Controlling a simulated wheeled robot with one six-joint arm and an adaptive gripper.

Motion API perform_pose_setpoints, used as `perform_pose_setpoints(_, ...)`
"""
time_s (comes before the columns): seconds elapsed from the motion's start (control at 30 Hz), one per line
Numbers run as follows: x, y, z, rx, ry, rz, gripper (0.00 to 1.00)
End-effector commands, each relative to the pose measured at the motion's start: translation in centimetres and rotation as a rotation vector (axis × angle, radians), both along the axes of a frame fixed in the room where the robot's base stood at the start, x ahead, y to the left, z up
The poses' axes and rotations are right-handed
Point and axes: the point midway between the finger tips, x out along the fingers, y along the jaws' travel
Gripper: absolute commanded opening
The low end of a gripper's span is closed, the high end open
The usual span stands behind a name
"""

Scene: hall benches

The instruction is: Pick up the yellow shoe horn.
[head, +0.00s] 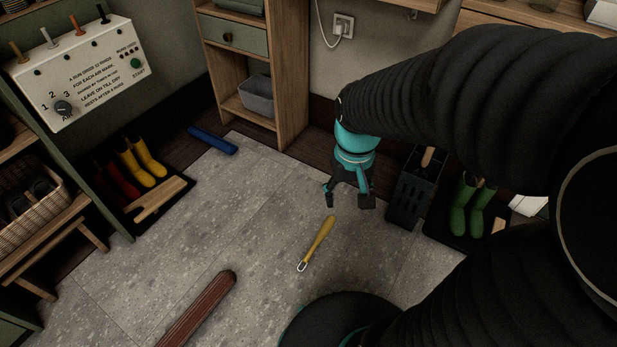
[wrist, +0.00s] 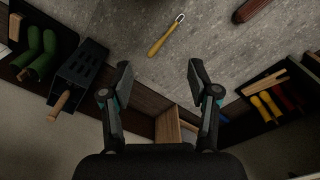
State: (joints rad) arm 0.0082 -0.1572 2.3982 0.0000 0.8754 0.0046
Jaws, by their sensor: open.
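The yellow shoe horn (head: 318,242) lies on the grey tiled floor in the head view, with a pale metal loop at its lower end. In the wrist view the shoe horn (wrist: 164,38) lies beyond the fingertips, toward the top. My gripper (head: 350,203) is open and empty, with its fingers pointing down. It is above the floor, behind and to the right of the shoe horn in the head view, and apart from it. Both fingers of my gripper (wrist: 160,72) show in the wrist view with nothing between them.
A dark slatted bin (head: 404,198) stands close right of my gripper, with green boots (head: 466,208) beyond. A reddish-brown rolled or ribbed piece (head: 203,308) lies at lower left. A blue bar (head: 212,140) lies by the wooden shelf (head: 290,90). Floor around the shoe horn is clear.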

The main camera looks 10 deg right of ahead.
Motion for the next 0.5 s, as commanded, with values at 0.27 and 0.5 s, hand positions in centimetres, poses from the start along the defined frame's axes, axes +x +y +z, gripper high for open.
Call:
perform_pose_setpoints(0.27,3.9,-0.1,-6.2,0.000,0.136,-0.038,0.61)
perform_pose_setpoints(0.5,6.7,-0.3,-12.5,-0.005,0.220,-0.091,0.61)
